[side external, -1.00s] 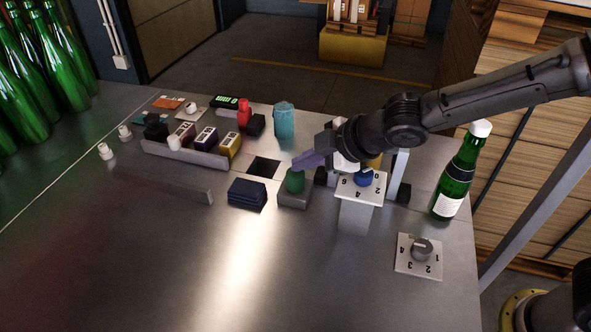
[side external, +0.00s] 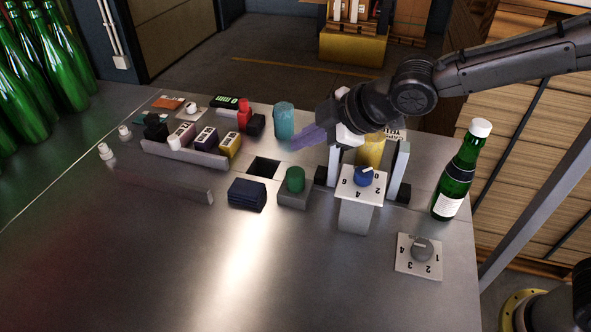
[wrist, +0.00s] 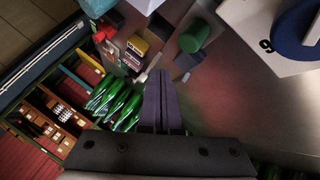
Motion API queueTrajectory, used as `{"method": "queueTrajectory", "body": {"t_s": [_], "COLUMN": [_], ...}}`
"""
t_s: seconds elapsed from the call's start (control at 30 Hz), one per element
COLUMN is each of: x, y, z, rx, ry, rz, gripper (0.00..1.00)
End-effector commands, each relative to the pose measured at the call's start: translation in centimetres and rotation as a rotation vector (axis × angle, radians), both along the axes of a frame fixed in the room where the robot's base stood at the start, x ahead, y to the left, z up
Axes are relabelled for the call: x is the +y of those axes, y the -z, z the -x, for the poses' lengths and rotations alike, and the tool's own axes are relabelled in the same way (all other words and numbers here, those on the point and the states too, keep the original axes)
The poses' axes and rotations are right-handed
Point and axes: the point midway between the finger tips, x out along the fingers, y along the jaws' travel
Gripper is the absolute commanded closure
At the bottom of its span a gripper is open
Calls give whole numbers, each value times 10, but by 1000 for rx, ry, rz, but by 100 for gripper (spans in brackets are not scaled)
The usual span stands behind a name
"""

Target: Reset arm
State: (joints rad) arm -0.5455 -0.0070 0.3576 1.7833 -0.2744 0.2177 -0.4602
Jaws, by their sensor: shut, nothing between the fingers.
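My gripper (side external: 308,139) is shut and empty, with its purple fingers together. It hangs in the air above the bench, behind the green button and left of the blue dial stand. In the wrist view the shut fingers (wrist: 158,90) point at the bench. The green button (side external: 295,180) on its grey base stands below the gripper; it also shows in the wrist view (wrist: 193,36). The blue dial (side external: 363,177) sits on a white numbered plate on a post. A green bottle (side external: 456,180) with a white cap stands upright at the right.
A grey dial (side external: 422,250) lies near the front right. A teal cylinder (side external: 284,119) stands close to the gripper. A rack (side external: 188,154) holds small labelled boxes. A dark cloth stack (side external: 247,194) and a square hole (side external: 264,167) lie left.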

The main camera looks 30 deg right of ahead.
Motion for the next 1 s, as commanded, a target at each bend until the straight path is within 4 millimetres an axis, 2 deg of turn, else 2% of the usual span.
{"method": "queueTrajectory", "body": {"t_s": [0.47, 0.57, 0.67, 0.77, 0.8, 0.9, 1.0], "x": [-1, -13, -46, -96, -118, -166, -203], "y": [-1, -11, -35, -67, -79, -101, -114], "z": [0, 2, 11, 33, 46, 83, 122], "rx": [-1, -3, -2, 1, 3, 9, 10], "ry": [2, 34, 120, 257, 317, 466, 596], "rz": [-1, -14, -47, -104, -131, -199, -264], "gripper": [100, 100, 100, 100, 100, 100, 100]}}
